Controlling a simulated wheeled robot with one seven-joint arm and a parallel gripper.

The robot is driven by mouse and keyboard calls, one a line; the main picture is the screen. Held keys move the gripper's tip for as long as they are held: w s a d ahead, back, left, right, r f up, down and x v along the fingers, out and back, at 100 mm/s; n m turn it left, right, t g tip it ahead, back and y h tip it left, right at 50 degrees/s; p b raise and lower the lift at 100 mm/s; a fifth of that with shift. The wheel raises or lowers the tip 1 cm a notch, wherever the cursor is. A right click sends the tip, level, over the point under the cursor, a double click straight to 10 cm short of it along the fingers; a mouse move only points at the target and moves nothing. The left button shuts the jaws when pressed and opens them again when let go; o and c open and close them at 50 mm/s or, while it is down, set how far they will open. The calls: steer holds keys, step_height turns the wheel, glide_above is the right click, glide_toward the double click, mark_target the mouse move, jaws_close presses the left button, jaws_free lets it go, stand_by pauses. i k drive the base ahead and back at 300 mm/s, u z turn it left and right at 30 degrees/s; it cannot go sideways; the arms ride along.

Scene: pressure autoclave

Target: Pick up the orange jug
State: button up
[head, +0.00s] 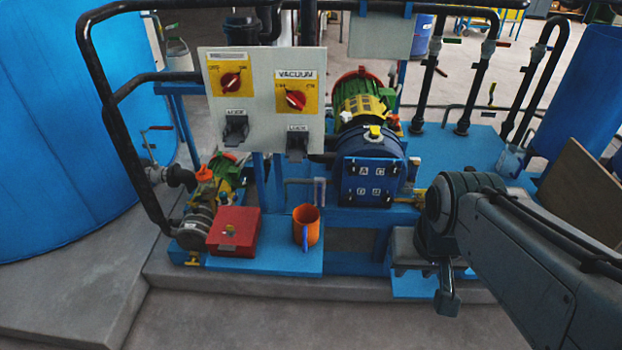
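The orange jug (308,226) stands upright on the blue base plate (282,262) of the machine, near the middle of the head view. It is open at the top, and a blue handle-like part shows on its front. My gripper (447,300) hangs at the end of my arm, to the right of the jug and lower in the picture, clearly apart from it. The fingers are small and dark, seen from the side, so whether they are open or shut cannot be made out. Nothing is seen held in it.
A red box (234,231) sits just left of the jug. A grey control panel (262,100) with red knobs stands above and behind it. A blue motor housing (368,165) is behind to the right. Black pipe rails (108,100) frame the left. Concrete floor is clear in front.

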mark_target(305, 218)
steer(key=u, duration=1.65)
steer(key=i, duration=0.9)
steer(key=z, duration=1.65)
